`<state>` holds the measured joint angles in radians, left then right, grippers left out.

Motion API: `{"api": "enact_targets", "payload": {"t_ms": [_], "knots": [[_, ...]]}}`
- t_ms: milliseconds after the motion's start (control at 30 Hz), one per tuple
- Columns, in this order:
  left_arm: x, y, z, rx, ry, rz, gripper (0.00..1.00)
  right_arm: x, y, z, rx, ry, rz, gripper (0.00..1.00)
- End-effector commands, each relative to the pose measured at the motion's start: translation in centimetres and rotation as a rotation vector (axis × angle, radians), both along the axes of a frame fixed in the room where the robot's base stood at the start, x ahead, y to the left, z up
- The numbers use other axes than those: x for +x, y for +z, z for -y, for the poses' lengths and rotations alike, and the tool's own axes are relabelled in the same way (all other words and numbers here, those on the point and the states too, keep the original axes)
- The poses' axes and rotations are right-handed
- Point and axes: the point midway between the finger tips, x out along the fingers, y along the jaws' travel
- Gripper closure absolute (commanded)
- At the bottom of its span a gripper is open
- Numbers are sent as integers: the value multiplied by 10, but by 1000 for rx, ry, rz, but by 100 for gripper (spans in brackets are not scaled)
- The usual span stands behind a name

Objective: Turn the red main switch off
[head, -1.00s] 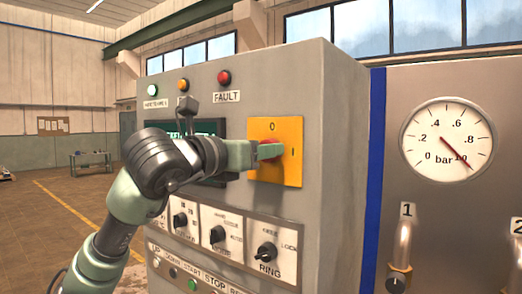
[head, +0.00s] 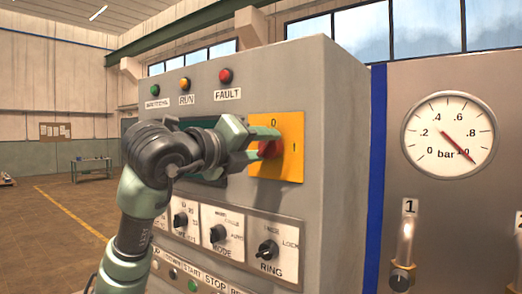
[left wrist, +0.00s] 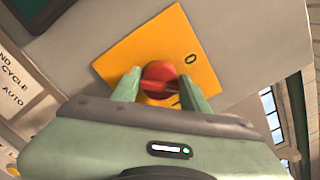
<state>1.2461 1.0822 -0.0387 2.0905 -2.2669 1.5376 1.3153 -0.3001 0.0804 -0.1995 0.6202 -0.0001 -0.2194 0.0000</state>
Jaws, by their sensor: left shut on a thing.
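The red main switch (head: 271,148) is a round knob on a yellow plate (head: 290,172) on the front of the grey cabinet. The plate bears a 0 at the top and an I at the right. My left gripper (head: 266,143) reaches in from the left and is shut on the knob, one finger above and one below. In the left wrist view the red switch (left wrist: 160,74) sits between the two green fingers. The fingers partly cover it, so I cannot tell its exact pointing direction. My right gripper is not in view.
Below the plate are black rotary knobs, including RING (head: 267,250), and push buttons. Signal lamps, including the red FAULT lamp (head: 225,76), sit above. A pressure gauge (head: 447,134) and numbered valves are on the right panel. The floor at left is mostly open.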

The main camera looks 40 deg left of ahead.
Motion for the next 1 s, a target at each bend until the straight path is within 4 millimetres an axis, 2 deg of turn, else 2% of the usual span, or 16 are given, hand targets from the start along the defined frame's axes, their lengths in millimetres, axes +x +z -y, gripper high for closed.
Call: {"api": "enact_targets", "payload": {"t_ms": [600, 1000], "knots": [[0, -3, -1, -544, -1, 61, 96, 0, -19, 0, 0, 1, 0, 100], [0, -4, -1, -721, -1, 79, 96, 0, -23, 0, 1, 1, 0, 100]]}}
